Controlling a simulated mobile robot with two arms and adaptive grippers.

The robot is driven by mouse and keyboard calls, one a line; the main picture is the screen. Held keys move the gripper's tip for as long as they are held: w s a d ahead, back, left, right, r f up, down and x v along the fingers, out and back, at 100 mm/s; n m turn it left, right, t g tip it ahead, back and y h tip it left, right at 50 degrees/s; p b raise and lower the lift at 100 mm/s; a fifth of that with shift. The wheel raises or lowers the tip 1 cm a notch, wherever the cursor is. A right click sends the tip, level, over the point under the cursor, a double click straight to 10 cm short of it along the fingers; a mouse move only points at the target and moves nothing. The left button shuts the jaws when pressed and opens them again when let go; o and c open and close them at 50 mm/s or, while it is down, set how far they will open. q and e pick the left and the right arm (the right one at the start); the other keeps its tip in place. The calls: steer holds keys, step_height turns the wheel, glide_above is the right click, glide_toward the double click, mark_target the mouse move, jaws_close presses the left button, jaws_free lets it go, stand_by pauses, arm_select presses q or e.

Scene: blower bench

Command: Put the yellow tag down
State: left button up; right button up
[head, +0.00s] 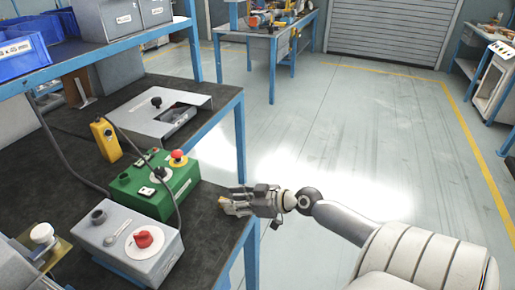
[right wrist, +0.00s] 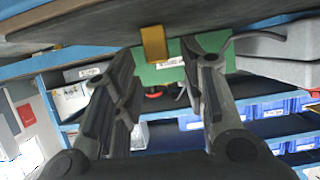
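The yellow tag (right wrist: 155,43) shows in the right wrist view between and beyond my right fingertips, with a gap on both sides. It meets the dark bench top, which fills the upper part of that tilted view. In the head view a small bit of the tag (head: 221,201) shows at the tips of my right gripper (head: 228,204), low over the bench's right edge. My right gripper (right wrist: 160,62) is open, its two fingers apart. My left gripper is not in view.
A green control box (head: 158,184) with a red button stands left of my right gripper. A grey box (head: 128,243) with a red knob is nearer. A yellow pendant (head: 105,140) and a grey panel (head: 160,108) lie farther back. The floor to the right is clear.

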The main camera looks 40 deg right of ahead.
steer(key=v, duration=0.9)
steer(key=shift+s, duration=0.25)
